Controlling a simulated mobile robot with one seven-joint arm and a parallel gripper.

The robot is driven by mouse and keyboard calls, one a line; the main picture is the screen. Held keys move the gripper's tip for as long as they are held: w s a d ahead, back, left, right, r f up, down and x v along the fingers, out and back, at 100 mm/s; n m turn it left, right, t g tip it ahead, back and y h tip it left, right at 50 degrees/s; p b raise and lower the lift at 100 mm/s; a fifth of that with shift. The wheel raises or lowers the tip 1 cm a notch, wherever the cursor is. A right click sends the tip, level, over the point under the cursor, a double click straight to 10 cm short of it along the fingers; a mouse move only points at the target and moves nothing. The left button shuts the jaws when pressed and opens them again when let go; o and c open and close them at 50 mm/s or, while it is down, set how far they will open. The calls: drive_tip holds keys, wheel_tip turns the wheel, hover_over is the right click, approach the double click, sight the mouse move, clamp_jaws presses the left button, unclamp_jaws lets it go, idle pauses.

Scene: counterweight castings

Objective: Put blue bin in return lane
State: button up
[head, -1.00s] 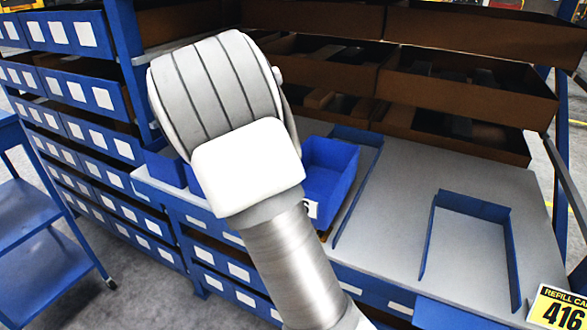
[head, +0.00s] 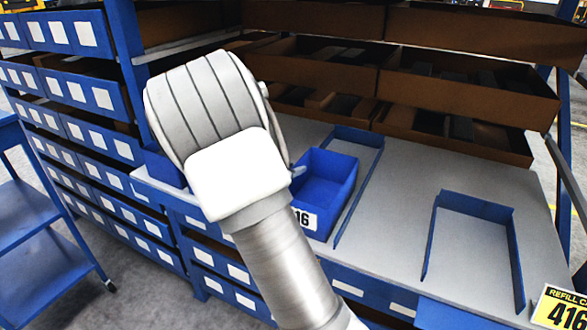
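The blue bin (head: 330,178) is open-topped, appears empty and has a white label ending in "16" on its front. It is on or just above the grey worktop, beside the left blue guide rail (head: 358,190). My arm covers its left side. A small grey tip, perhaps part of my gripper (head: 298,171), shows at the bin's left rim; the fingers are hidden, so their opening and any hold cannot be seen. A blue three-sided frame (head: 475,202) on the right of the worktop is empty. No marking shows which area is the return lane.
Brown bins (head: 465,90) fill the shelves behind the worktop (head: 400,205). A yellow card reading "REFILL" and "416" (head: 560,308) stands at the front right. Blue labelled drawers (head: 90,140) and a blue cart (head: 30,210) are left. The worktop between rail and frame is clear.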

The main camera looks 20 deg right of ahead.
drive_tip(key=shift+r, duration=0.15)
drive_tip(key=shift+s+a+r, duration=0.1)
drive_tip(key=shift+a+r, duration=0.1)
drive_tip(key=shift+a, duration=0.05)
drive_tip(key=p+v, duration=0.2)
drive_tip(key=v, duration=0.8)
drive_tip(key=shift+s+a, duration=0.2)
drive_tip(key=shift+s, duration=0.05)
drive_tip(key=shift+s+a+r, duration=0.15)
drive_tip(key=shift+a, duration=0.05)
drive_tip(key=a+r+n+t+y, duration=0.3)
drive_tip(key=a+r+y, duration=0.3)
drive_tip(key=a+y, duration=0.15)
drive_tip(key=s+a+r+n+y, duration=0.4)
drive_tip(key=s+a+r+y, duration=0.1)
drive_tip(key=s, duration=0.1)
drive_tip(key=s+d+f+n+g+h, duration=0.1)
drive_tip(key=s+d+g, duration=0.1)
drive_tip(key=s, duration=0.8)
drive_tip(key=s+d+n+g+h, duration=0.1)
drive_tip(key=s+d+n+g, duration=0.1)
drive_tip(key=s, duration=0.8)
drive_tip(key=shift+s+d+f+g, duration=0.25)
drive_tip(key=shift+s+f+g, duration=0.15)
drive_tip(key=shift+g, duration=0.4)
